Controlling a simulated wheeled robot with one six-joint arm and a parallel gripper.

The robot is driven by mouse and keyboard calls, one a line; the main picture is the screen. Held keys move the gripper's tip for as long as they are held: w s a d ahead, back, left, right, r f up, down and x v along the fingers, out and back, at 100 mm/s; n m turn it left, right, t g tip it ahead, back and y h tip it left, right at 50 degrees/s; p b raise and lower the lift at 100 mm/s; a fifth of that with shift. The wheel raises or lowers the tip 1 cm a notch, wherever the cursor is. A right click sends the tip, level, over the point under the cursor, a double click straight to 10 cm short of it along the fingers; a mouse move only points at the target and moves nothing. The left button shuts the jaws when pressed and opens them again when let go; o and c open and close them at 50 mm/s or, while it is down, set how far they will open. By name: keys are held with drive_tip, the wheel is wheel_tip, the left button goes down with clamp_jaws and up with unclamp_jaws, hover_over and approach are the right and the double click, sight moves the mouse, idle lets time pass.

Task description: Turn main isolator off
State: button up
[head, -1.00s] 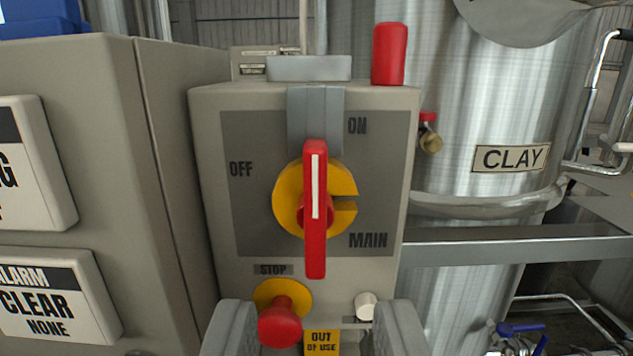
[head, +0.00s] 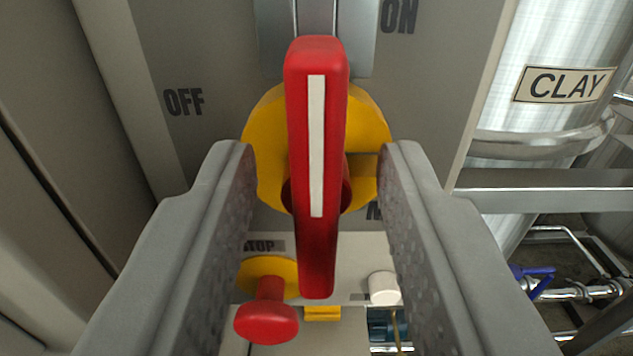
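The main isolator's red handle (head: 317,250) stands vertical on a yellow disc (head: 262,130), its white stripe running up and down, pointing up toward the ON side. The OFF label (head: 184,101) is to its left and the ON label (head: 400,15) at upper right. My gripper (head: 317,165) is open, with one grey finger on each side of the handle. Gaps show between both fingers and the handle. The MAIN label is mostly hidden behind the right finger.
A red stop button (head: 266,322) on a yellow collar sits below the handle, close to the left finger. A white knob (head: 384,287) is below right, near the right finger. A steel tank labelled CLAY (head: 565,84) and a grey rail (head: 550,192) stand at right.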

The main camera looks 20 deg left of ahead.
clamp_jaws()
drive_tip(key=shift+n, duration=0.4)
drive_tip(key=n, duration=0.3)
drive_tip(key=shift+a, duration=0.2)
drive_tip(key=n, duration=0.9)
drive_tip(key=shift+s+a+f, duration=0.15)
drive_tip(key=shift+a+f, duration=0.2)
drive_tip(key=n, duration=0.5)
drive_tip(key=shift+f, duration=0.35)
